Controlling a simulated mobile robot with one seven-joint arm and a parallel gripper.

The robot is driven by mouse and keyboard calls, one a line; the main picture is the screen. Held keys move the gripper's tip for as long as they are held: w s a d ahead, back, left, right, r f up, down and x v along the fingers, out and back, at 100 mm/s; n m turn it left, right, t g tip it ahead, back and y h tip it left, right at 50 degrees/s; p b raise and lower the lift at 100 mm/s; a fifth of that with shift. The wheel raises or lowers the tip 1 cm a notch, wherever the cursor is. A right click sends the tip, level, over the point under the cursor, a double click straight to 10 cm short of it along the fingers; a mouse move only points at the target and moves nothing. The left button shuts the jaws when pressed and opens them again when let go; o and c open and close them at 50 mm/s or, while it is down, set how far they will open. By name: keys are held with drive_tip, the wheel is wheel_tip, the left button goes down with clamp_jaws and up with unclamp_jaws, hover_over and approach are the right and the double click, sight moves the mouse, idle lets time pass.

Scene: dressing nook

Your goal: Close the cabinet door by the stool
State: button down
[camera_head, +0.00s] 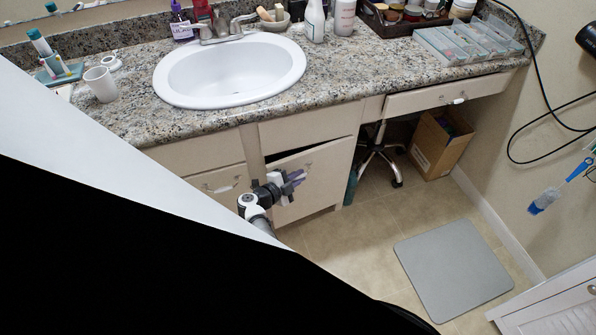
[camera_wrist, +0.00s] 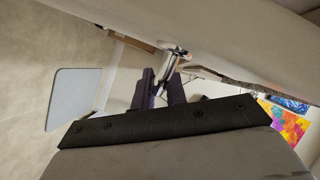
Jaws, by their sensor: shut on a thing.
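The cabinet door (camera_head: 325,180) by the stool is a pale panel below the counter, to the right of the sink's middle. It stands slightly ajar, with a dark wedge-shaped gap along its top edge. My gripper (camera_head: 296,180) is at the door's front, near its upper left part. In the wrist view my gripper (camera_wrist: 160,88) has its dark fingers closed around the silver door handle (camera_wrist: 174,62). The stool (camera_head: 378,152) shows only its chrome wheeled base under the counter, right of the door; its seat is hidden.
A cardboard box (camera_head: 440,145) stands right of the stool. A grey mat (camera_head: 453,268) lies on the tiled floor. The drawer (camera_head: 448,95) above the stool is slightly out. A closed-looking cabinet front (camera_head: 215,183) is left of the door. Floor before the door is clear.

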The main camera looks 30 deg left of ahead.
drive_tip(key=c, duration=1.4)
unclamp_jaws()
drive_tip(key=shift+c, duration=0.2)
drive_tip(key=v, duration=1.3)
drive_tip(key=shift+s+r, duration=0.15)
drive_tip(key=shift+s, duration=0.2)
drive_tip(key=shift+a, duration=0.15)
